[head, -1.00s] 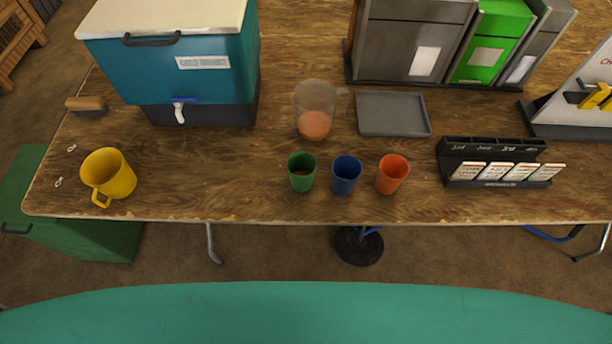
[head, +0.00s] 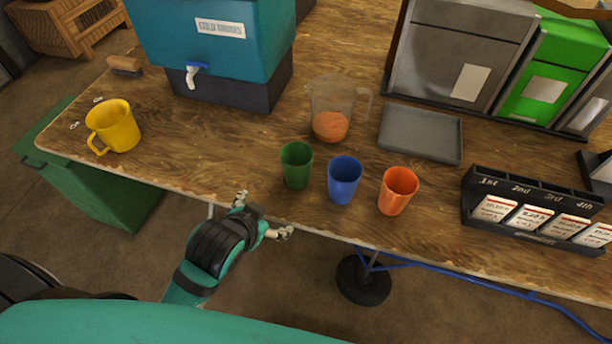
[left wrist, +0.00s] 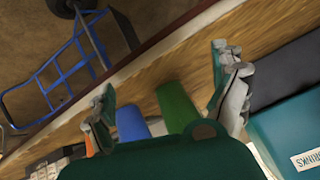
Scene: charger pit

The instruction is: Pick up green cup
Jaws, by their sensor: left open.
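The green cup (head: 296,167) stands upright on the wooden table, at the left end of a row with a blue cup (head: 344,180) and an orange cup (head: 397,191). My left gripper (head: 264,214) is open and empty at the table's front edge, in front of and left of the green cup and apart from it. In the left wrist view, the green cup (left wrist: 177,106) and the blue cup (left wrist: 131,122) show between the spread fingers, partly hidden by my gripper's body. My right gripper is not in view.
A clear pitcher (head: 331,108) with orange contents stands behind the cups, beside a grey tray (head: 420,134). A yellow mug (head: 114,126) stands at the left and a teal drinks cooler (head: 222,50) behind. A card rack (head: 535,208) is at the right. The table left of the green cup is clear.

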